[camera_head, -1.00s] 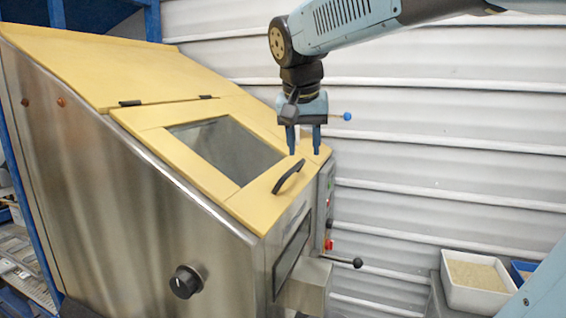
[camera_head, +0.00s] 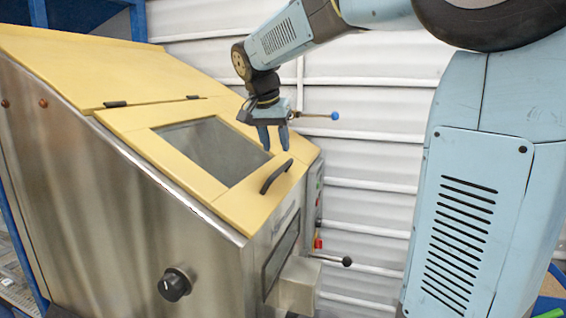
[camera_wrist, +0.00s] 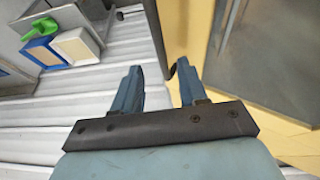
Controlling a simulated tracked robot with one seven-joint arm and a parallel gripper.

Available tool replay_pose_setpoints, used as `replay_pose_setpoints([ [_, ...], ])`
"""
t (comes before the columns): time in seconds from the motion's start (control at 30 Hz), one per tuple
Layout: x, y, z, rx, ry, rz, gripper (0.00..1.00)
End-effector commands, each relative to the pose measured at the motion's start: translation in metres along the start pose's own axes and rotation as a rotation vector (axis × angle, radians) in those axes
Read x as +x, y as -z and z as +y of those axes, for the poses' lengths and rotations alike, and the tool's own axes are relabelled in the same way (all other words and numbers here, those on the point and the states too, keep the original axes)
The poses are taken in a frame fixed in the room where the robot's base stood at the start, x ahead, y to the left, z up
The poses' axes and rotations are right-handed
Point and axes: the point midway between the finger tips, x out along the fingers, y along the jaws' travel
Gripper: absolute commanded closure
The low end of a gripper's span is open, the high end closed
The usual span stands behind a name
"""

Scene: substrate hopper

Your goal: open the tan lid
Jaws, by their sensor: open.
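The tan lid (camera_head: 240,208) lies shut on the sloped front of a steel hopper, hinged along its upper edge, with a window (camera_head: 212,150) in it. A black curved handle (camera_head: 276,177) is fixed near its lower right edge. My gripper (camera_head: 275,149) is open and empty, just above and behind the handle in the head view. In the wrist view my gripper (camera_wrist: 158,82) points toward the lid's edge, and the handle (camera_wrist: 171,71) shows end-on between the fingertips. I cannot tell whether a finger touches it.
The steel hopper body (camera_head: 110,190) carries a black knob (camera_head: 174,284) and a black-tipped lever (camera_head: 346,261). A corrugated white wall (camera_head: 370,130) stands close behind. White and blue bins (camera_wrist: 75,47) show in the wrist view.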

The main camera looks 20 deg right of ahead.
Motion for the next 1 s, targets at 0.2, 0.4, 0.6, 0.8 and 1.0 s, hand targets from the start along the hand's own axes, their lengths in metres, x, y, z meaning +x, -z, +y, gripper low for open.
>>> replay_pose_setpoints([
  [0.2, 0.038, 0.0, 0.001, 0.0, -0.003, -0.002, 0.58],
  [0.4, 0.059, 0.0, 0.001, 0.001, -0.002, -0.001, 0.58],
  [0.6, 0.066, 0.0, 0.0, 0.0, 0.0, 0.0, 0.58],
  [0.8, 0.066, 0.0, 0.0, 0.0, 0.0, 0.0, 0.58],
  [1.0, 0.066, 0.0, 0.0, 0.0, 0.0, 0.0, 0.74],
])
